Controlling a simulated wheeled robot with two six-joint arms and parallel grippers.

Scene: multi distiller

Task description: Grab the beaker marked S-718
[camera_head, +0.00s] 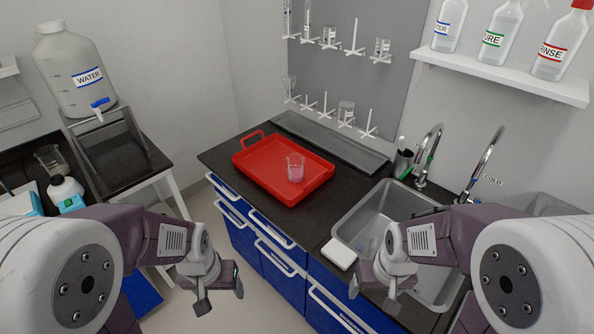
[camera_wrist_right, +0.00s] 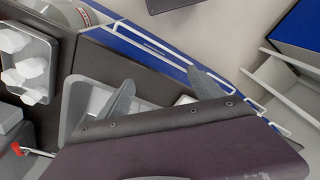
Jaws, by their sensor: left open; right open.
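Other glassware hangs on the wall drying rack, including a beaker (camera_head: 345,111) on the lower row and one (camera_head: 382,48) on the upper row. Another beaker (camera_head: 48,157) stands on the left bench. My left gripper (camera_head: 220,292) is open and empty, in front of the blue cabinets and apart from the tray. My right gripper (camera_head: 374,290) is open and empty near the sink; its fingers also show in the right wrist view (camera_wrist_right: 163,91).
The sink (camera_head: 350,228) with two taps lies right of the tray. A white block (camera_head: 339,254) sits at the counter's front edge. A large water container (camera_head: 75,72) stands at the left. Wash bottles (camera_head: 498,35) stand on a wall shelf.

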